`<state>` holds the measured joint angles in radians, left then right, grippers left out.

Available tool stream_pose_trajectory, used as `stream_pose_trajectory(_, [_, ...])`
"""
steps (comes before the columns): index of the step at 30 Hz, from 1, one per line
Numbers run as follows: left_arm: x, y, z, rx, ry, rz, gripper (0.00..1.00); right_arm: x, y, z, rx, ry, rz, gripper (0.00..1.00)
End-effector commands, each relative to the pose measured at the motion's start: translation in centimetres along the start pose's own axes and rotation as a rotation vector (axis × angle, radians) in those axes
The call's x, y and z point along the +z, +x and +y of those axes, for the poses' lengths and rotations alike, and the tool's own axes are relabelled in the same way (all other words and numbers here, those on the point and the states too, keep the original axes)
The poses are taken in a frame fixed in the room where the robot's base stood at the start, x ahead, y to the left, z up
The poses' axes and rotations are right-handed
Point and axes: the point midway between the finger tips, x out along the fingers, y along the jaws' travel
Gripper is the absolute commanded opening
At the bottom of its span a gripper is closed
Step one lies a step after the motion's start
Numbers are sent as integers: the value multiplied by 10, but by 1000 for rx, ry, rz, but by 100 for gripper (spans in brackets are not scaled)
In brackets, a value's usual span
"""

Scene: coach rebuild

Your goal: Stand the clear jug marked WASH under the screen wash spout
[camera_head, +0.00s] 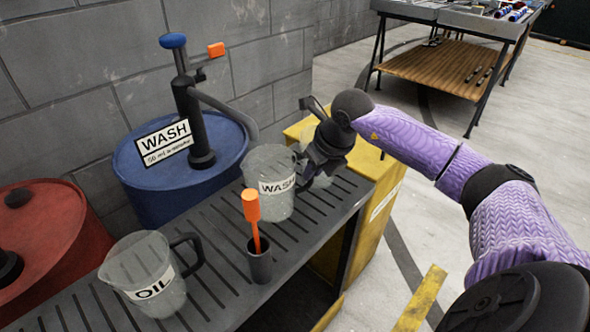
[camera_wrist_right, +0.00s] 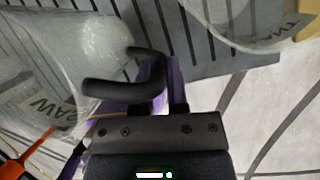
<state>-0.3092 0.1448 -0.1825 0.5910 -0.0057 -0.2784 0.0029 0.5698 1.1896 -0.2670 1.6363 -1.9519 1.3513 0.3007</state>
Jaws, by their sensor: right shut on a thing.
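The clear jug marked WASH (camera_head: 268,205) is upright over the slotted bench, its open top just in front of and right of the tip of the screen wash spout (camera_head: 235,112). I cannot tell whether its base touches the slats. My right gripper (camera_head: 312,165) is on the jug's right side, shut on its black handle. The wrist view shows the handle (camera_wrist_right: 105,87) at the gripper's fingers (camera_wrist_right: 160,85), with the clear jug wall (camera_wrist_right: 75,45) to the left. The spout belongs to a pump on a blue drum (camera_head: 215,160) with a WASH sign (camera_head: 166,140). My left gripper is not in view.
A clear jug marked OIL (camera_head: 150,268) stands at the bench's front left. An orange-handled tool (camera_head: 252,208) stands in a dark cup (camera_head: 259,265) close to the WASH jug. A red drum (camera_head: 40,235) is far left. A yellow cabinet (camera_head: 385,195) adjoins the bench on the right.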

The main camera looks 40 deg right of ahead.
Motion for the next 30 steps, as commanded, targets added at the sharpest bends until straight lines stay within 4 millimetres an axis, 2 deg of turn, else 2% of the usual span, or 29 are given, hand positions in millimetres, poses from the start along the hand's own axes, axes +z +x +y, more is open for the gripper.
stream_pose_trajectory(3, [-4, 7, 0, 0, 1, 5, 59, 20, 9, 6, 7, 1, -4, 0])
stream_pose_trajectory(7, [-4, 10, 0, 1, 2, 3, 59, 34, 14, 9, 4, -2, -1, 0])
stream_pose_trajectory(10, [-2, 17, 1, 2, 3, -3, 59, 33, 25, 9, 1, -5, 4, 0])
stream_pose_trajectory(14, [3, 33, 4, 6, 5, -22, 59, 22, 50, 6, 0, -4, 8, 0])
stream_pose_trajectory(22, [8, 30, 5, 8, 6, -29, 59, 23, 47, 6, 1, -4, 1, 0])
stream_pose_trajectory(23, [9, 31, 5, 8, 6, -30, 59, 23, 47, 6, 1, -4, 1, 20])
stream_pose_trajectory(27, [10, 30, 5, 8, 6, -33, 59, 23, 47, 6, 1, -4, 0, 50])
stream_pose_trajectory(28, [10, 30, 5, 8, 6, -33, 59, 23, 47, 6, 1, -4, 0, 53])
stream_pose_trajectory(30, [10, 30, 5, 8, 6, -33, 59, 23, 47, 6, 1, -4, 0, 53])
